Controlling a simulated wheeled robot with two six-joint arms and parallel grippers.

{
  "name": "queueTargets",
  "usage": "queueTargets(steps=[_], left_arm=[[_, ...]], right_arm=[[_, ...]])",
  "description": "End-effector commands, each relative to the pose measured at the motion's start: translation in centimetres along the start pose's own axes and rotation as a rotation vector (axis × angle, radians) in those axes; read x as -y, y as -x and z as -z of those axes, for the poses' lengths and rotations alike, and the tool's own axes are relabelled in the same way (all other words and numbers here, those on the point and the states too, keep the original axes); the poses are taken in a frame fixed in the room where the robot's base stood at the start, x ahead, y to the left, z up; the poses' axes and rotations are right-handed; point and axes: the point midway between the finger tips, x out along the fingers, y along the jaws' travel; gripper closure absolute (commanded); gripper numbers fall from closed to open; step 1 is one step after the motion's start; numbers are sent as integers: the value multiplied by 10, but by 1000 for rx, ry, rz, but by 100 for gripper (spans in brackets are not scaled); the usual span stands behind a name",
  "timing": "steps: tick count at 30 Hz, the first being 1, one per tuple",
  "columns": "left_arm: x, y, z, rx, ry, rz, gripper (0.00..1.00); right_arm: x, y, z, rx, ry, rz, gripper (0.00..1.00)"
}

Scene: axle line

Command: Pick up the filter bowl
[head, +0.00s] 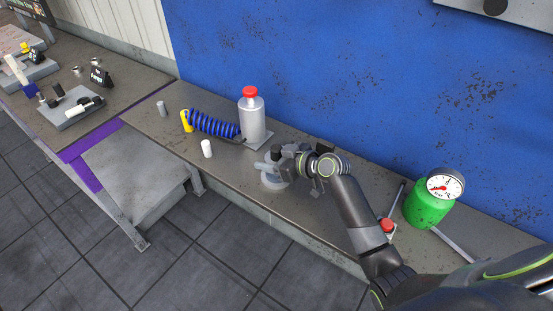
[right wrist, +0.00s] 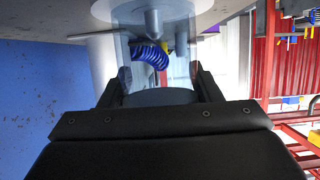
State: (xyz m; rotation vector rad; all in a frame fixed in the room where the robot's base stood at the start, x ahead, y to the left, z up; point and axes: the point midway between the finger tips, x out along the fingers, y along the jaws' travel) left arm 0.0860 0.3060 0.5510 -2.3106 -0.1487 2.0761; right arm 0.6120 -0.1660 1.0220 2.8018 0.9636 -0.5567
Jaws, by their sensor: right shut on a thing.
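The filter bowl (head: 271,181) is a clear, greyish cup near the front edge of the grey bench, in front of the silver cylinder with the red cap (head: 252,118). My right gripper (head: 277,158) is at the bowl and shut on it. In the right wrist view the clear bowl (right wrist: 122,48) shows between the two dark fingers, and the blue coil is seen through it. The gripper hides part of the bowl in the head view. I cannot tell whether the bowl touches the bench. My left gripper is not in view.
A blue coiled hose (head: 214,125) with a yellow end and a white small cylinder (head: 207,148) lie left of the bowl. A green tank with a gauge (head: 428,204) and a red-topped part (head: 387,226) stand right. A blue wall (head: 350,80) rises behind.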

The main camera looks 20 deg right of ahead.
Motion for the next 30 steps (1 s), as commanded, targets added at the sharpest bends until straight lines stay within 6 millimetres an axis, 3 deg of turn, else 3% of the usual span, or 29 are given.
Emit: queueTargets(steps=[11, 24, 30], left_arm=[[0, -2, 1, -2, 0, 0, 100], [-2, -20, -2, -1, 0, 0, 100], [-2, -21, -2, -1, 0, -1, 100]], right_arm=[[0, 2, 7, -3, 4, 0, 68], [0, 32, 80, -4, 6, -1, 68], [0, 38, 92, -1, 1, 0, 69]])
